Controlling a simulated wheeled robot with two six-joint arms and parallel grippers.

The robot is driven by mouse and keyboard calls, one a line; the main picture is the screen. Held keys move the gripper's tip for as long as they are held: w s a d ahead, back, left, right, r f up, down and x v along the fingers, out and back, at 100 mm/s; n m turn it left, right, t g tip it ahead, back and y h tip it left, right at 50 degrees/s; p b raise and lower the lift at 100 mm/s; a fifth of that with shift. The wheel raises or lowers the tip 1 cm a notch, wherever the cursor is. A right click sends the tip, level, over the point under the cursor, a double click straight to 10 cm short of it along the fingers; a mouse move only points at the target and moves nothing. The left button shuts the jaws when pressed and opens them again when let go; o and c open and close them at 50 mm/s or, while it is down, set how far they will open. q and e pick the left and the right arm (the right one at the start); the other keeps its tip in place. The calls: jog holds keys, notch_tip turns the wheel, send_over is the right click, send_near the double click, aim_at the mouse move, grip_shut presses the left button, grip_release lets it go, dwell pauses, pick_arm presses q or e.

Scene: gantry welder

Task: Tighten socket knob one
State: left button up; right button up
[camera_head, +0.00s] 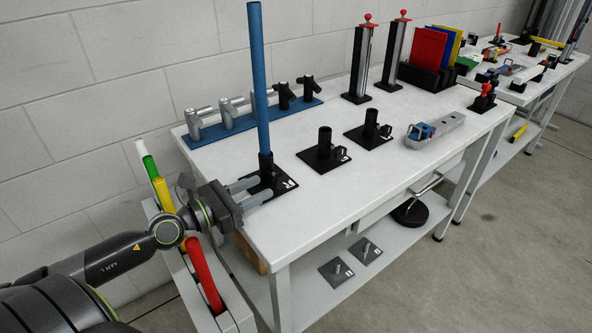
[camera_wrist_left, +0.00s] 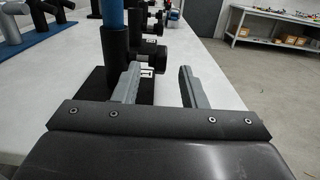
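A tall blue tube (camera_head: 259,80) stands upright in the nearest black socket (camera_head: 266,166) on the white table. My left gripper (camera_head: 252,189) is beside this socket at the table's near left, its two fingers apart and nothing seen between them. In the left wrist view the gripper (camera_wrist_left: 160,83) is open, with the socket post (camera_wrist_left: 115,48) ahead and left of the fingers. A dark round knob (camera_wrist_left: 152,55) shows just beyond the fingertips, apart from them; I cannot tell for sure which socket it belongs to. My right gripper is not in view.
Two empty black sockets (camera_head: 325,148) and (camera_head: 371,126) stand further right, each with a side knob. A blue rack (camera_head: 240,124) with grey and black fittings lies along the wall. A holder of coloured tubes (camera_head: 203,276) stands left of the table.

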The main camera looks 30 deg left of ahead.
aim_at(275, 180)
pick_arm(q)
jog(key=shift+w+r+p, duration=0.2)
jog(key=shift+r+p, duration=0.1)
jog(key=shift+p, duration=0.1)
jog(key=shift+w+d+p, duration=0.15)
jog(key=shift+w+p, duration=0.15)
jog(key=shift+p+x, duration=0.65)
jog(key=shift+x, duration=2.3)
jog(key=shift+d+f, duration=0.1)
jog(key=shift+f, duration=0.1)
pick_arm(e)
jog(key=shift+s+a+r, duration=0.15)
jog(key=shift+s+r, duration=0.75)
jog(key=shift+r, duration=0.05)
pick_arm(q)
jog(key=shift+s, duration=0.1)
grip_shut()
